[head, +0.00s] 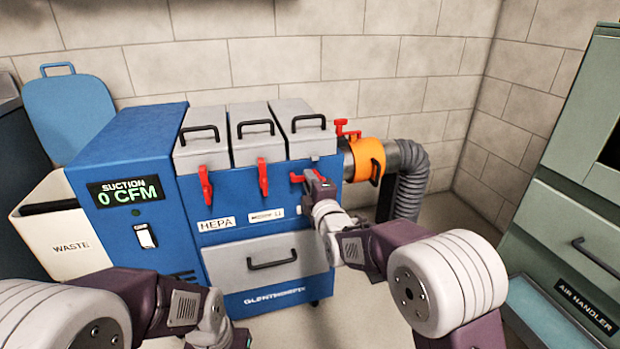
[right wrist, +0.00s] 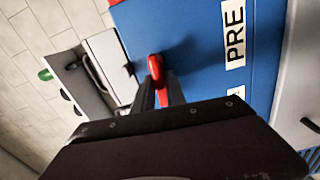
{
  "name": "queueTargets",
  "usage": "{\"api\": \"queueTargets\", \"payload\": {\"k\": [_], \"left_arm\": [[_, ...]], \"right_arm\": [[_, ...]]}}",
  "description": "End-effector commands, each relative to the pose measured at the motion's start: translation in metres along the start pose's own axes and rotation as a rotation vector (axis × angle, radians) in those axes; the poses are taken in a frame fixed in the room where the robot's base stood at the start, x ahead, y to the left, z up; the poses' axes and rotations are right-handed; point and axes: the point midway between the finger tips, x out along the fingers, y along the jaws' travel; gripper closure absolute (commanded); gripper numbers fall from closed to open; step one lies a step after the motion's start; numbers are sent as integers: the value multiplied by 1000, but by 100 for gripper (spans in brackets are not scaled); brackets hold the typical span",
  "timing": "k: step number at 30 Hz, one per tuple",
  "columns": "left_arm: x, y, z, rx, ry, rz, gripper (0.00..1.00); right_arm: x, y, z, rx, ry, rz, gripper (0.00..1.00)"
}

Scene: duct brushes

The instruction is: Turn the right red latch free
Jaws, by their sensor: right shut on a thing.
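The right red latch (head: 296,178) is on the front of the blue suction unit (head: 165,200), below the rightmost grey lid (head: 303,130). It lies roughly level, one end showing left of my right gripper (head: 316,184). In the right wrist view the red latch (right wrist: 157,72) sits between the two dark fingers, which are shut on it. The middle red latch (head: 263,177) and the left red latch (head: 206,186) hang straight down. Part of the right latch is hidden by the gripper in the head view. My left arm shows at lower left, but its fingers are out of frame.
An orange collar (head: 366,160) with red clamps joins a grey hose (head: 412,165) at the unit's right. A grey drawer (head: 268,262) is below the latches. A white waste bin (head: 62,235) stands left, and a green air handler cabinet (head: 575,215) stands right.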

Motion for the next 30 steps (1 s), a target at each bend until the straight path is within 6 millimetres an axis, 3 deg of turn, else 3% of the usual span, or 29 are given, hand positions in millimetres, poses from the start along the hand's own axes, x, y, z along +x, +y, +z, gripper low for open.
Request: {"api": "queueTargets", "payload": {"k": [23, 24, 25, 30], "left_arm": [[-3, 0, 0, 0, 0, 0, 64], [-3, 0, 0, 0, 0, 0, 64], [-3, 0, 0, 0, 0, 0, 64], [-3, 0, 0, 0, 0, 0, 64]], "right_arm": [[0, -4, 0, -92, 1, -4, 100], [0, -4, 0, -92, 2, -4, 76], [0, -4, 0, -92, 1, -4, 67], [0, -3, 0, -91, 1, -2, 67]]}}
